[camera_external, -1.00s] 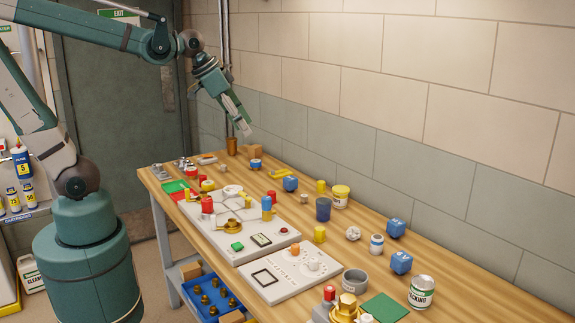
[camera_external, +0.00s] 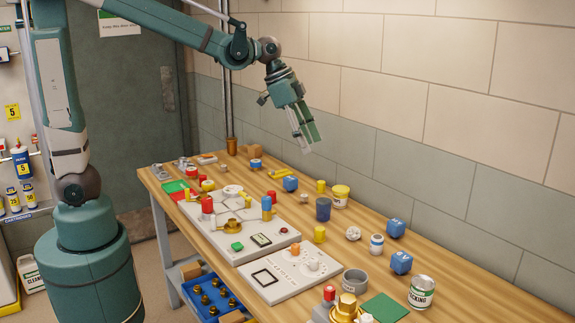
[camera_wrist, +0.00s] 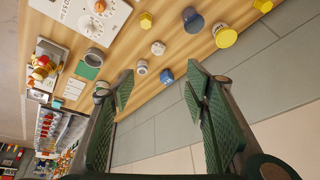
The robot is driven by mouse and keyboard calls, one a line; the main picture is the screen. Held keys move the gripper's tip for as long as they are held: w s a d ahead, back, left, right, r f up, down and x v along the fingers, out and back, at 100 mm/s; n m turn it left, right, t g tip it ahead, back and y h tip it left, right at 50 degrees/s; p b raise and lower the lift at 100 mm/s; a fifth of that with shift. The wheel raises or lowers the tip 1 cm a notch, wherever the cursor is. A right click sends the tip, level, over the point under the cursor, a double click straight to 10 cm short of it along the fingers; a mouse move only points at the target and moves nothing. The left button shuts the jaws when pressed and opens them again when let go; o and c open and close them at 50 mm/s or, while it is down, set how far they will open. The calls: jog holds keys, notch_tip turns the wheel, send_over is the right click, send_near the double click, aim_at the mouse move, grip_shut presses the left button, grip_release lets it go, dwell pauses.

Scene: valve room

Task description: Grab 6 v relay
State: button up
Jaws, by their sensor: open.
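Blue block-shaped parts stand on the wooden table in the external view: two at the right, one farther back (camera_external: 396,228) and one nearer (camera_external: 401,262), and another near the middle (camera_external: 290,183). Their labels are too small to read, so I cannot tell which is the 6 v relay. My gripper (camera_external: 306,142) is open and empty, tilted downward in the air above the back of the table by the wall. In the wrist view, my gripper (camera_wrist: 160,70) shows its two green fingers spread wide. A blue part (camera_wrist: 166,76) appears between them, well below.
A dark blue cup (camera_external: 323,209), a yellow-lidded tub (camera_external: 341,195), a grey ring (camera_external: 355,281) and a packing can (camera_external: 422,291) stand on the table. White panels (camera_external: 284,284) lie along the front. The tiled wall (camera_external: 440,150) runs close behind the table's back edge.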

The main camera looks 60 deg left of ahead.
jog(key=w+d+f+m+g+h+b, duration=0.15)
jog(key=w+d+f, duration=0.25)
jog(key=d, duration=0.4)
jog(key=w+d+f+m+g+y, duration=0.1)
jog(key=w+d+f+m, duration=0.2)
jog(key=d+f, duration=0.35)
jog(key=m+g+b, duration=0.1)
jog(key=m+g, duration=0.1)
jog(key=m, duration=0.3)
send_over(402, 255)
jog(key=a, duration=0.3)
notch_tip(402, 255, down, 11)
jog(key=shift+d+r+n+t+h, duration=0.15)
jog(key=shift+d+n+t+h, duration=0.1)
jog(key=shift+h, duration=0.2)
jog(key=shift+x, duration=1.3)
jog(key=shift+b+x, duration=0.5)
jog(key=shift+x, duration=2.15)
jog(key=shift+a, duration=0.1)
jog(key=shift+c, duration=0.6)
